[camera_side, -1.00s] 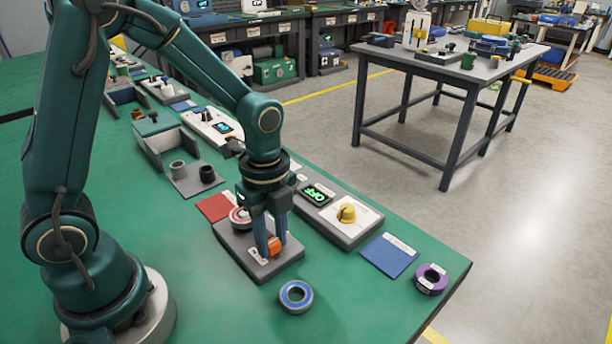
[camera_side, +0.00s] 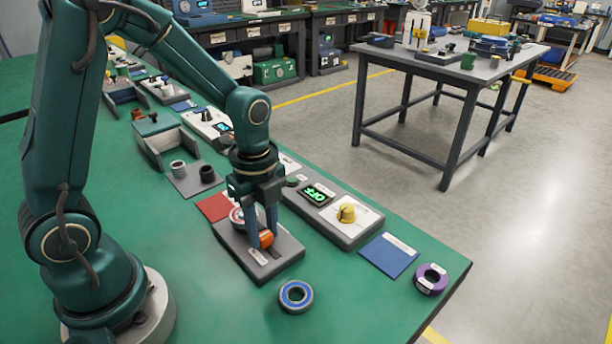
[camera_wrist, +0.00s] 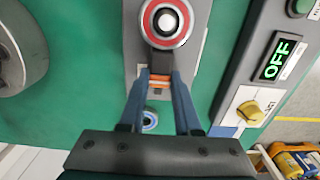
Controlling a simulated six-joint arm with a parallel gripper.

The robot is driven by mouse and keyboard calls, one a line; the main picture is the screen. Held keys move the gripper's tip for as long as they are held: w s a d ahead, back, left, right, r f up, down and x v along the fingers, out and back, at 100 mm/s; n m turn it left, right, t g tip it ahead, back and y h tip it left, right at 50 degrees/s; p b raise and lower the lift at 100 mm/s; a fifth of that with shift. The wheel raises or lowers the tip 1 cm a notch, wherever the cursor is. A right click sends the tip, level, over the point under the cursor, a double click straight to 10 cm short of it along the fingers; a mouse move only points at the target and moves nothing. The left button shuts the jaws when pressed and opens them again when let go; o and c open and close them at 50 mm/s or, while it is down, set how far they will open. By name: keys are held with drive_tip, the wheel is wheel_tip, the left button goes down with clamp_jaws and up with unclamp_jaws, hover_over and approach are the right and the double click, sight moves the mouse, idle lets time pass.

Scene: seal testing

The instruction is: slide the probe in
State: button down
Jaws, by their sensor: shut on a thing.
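The orange probe (camera_side: 267,239) is low over a grey base plate (camera_side: 283,262), held between the blue fingers of my gripper (camera_side: 262,236). A red and white ring (camera_side: 236,214) is on the same base plate, behind and left of the gripper in the side view. In the wrist view the ring (camera_wrist: 150,22) has a silver round part in its centre. A gap between probe and ring cannot be judged.
A grey unit with a yellow knob (camera_side: 346,213) and an OFF display (camera_side: 317,194) stands right of the base plate. A blue ring (camera_side: 296,296) lies in front. A red card (camera_side: 212,207), blue card (camera_side: 389,254) and purple ring (camera_side: 430,279) lie nearby. Green table is clear at front left.

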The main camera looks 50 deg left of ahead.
sight(263, 232)
drive_tip(key=c, duration=0.6)
unclamp_jaws()
drive_tip(key=shift+a, duration=0.1)
drive_tip(key=shift+r, duration=2.55)
